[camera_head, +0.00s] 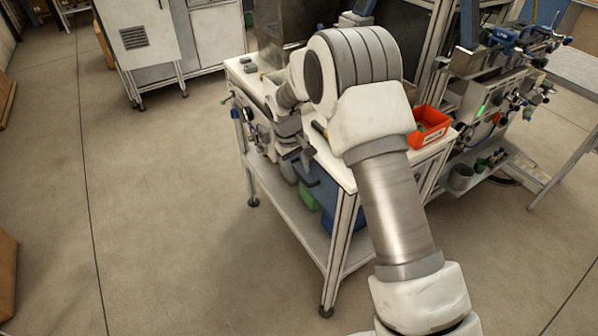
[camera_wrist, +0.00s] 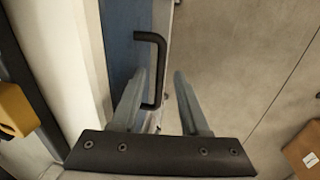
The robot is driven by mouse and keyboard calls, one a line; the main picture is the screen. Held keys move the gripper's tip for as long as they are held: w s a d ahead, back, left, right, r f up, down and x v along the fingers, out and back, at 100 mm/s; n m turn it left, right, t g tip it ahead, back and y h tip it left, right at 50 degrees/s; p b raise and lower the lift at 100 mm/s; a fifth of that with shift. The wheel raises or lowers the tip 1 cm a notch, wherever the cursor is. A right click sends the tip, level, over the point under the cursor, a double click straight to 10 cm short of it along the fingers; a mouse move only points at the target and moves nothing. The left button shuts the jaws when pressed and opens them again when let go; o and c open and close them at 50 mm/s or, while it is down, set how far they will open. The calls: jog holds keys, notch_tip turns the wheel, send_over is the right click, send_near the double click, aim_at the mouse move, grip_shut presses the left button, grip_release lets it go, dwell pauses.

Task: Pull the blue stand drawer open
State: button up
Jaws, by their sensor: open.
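The blue drawer front (camera_wrist: 120,40) shows at the upper left of the wrist view, with a black bar handle (camera_wrist: 162,62) on it. In the head view the blue drawer (camera_head: 322,193) sits under the white top of the stand (camera_head: 343,176), partly hidden by my arm. My gripper (camera_wrist: 159,73) is open. In the wrist view its two grey fingers lie on either side of the handle bar, the left finger on the drawer side. I cannot tell whether either finger touches the bar. In the head view my gripper (camera_head: 305,155) is at the stand's front side.
A red-orange bin (camera_head: 430,127) stands on the stand top. Green and blue bins sit on its lower shelf (camera_head: 285,215). A machine with hoses (camera_head: 490,100) is to the right. The floor (camera_head: 160,220) left of the stand is clear.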

jog(key=shift+f, duration=0.45)
jog(key=shift+c, duration=0.2)
grip_shut()
dwell(1.0)
